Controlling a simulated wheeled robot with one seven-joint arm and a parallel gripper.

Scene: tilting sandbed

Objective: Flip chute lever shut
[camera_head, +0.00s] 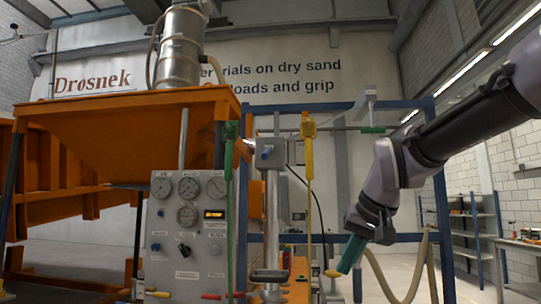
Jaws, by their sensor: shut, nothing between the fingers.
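My gripper (348,260) hangs at the lower centre right, pointing down and left. Its teal-green end looks shut and empty. A thin horizontal bar with a green grip (372,130) lies higher up, in front of the blue frame. A small grey box with a blue knob (266,153) sits beside the orange hopper's outlet. Upright yellow (309,165) and green (229,190) bars hang on either side of it. No label marks the chute lever, so I cannot tell which of these it is. My gripper is below the green grip and right of the yellow bar.
The orange hopper (120,115) fills the left, with a steel drum (180,50) above it. A grey gauge panel (187,235) stands below. A blue frame (438,190) and a beige hose (397,295) are close around my gripper. Shelving (470,228) stands farther right.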

